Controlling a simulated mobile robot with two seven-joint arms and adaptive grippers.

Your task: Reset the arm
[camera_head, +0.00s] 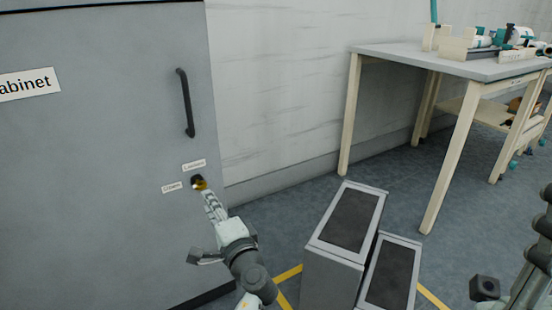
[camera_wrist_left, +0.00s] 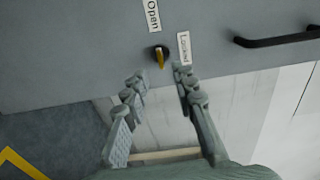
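My left gripper (camera_head: 209,196) is at the grey cabinet (camera_head: 100,120), close to its small dark and yellow lock knob (camera_head: 198,182). In the left wrist view the two fingers (camera_wrist_left: 160,82) are apart with nothing between them, and the knob (camera_wrist_left: 160,56) lies just beyond the tips. Labels reading "Open" (camera_wrist_left: 152,14) and "Locked" (camera_wrist_left: 184,48) flank the knob. The cabinet door looks closed. Part of my right arm shows at the right edge of the head view; its fingers cannot be made out.
A black handle (camera_head: 186,103) stands out from the cabinet above the knob. Two grey boxes with dark tops (camera_head: 348,220) (camera_head: 392,272) stand on the floor to the right. A table (camera_head: 440,62) with equipment stands at the back right. Open floor lies between boxes and table.

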